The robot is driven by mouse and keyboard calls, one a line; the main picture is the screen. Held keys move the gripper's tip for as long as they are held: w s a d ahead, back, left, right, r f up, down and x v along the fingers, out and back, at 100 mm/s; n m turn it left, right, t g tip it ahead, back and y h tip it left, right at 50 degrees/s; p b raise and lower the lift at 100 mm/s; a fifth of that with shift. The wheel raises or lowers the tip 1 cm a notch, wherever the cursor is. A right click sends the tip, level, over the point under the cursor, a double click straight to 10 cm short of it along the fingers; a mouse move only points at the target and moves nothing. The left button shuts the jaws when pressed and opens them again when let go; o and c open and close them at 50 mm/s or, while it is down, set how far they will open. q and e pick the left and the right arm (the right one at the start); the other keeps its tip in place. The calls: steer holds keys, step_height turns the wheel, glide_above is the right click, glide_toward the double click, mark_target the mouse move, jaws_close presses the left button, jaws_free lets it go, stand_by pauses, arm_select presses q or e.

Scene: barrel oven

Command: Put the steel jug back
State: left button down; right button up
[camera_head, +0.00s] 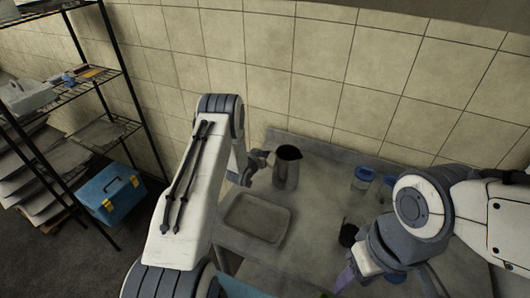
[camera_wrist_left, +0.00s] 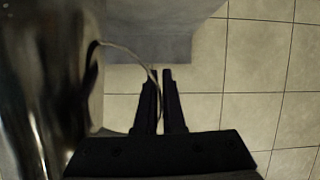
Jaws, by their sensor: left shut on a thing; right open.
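The steel jug (camera_head: 286,169) stands upright, or nearly so, at the back left of the grey worktop, its dark mouth facing up. I cannot tell if its base touches the top. My left gripper (camera_head: 262,158) is at its left side. In the left wrist view the jug's shiny wall (camera_wrist_left: 45,90) fills the left edge, and the left gripper's fingers (camera_wrist_left: 160,78) are shut on its thin curved handle (camera_wrist_left: 130,55). My right gripper (camera_head: 348,237) is open, dark and partly hidden by my right arm, over the right part of the worktop, well apart from the jug.
A shallow grey tray (camera_head: 231,222) lies in front of the jug. Blue-lidded jars (camera_head: 361,180) stand at the back right, close to my right arm. A tiled wall (camera_head: 320,70) rises behind. A wire shelf (camera_head: 95,75) and blue toolbox (camera_head: 112,193) are at the left.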

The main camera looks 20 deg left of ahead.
arm_select(q)
steer(key=shift+f, duration=0.5)
steer(key=c, duration=1)
jaws_free()
steer(key=shift+s, duration=0.3)
steer(key=b+v, duration=0.2)
steer(key=v, duration=0.9)
steer(key=shift+s+r+b, duration=0.15)
steer(key=shift+r+b, duration=0.1)
steer(key=shift+b, duration=0.15)
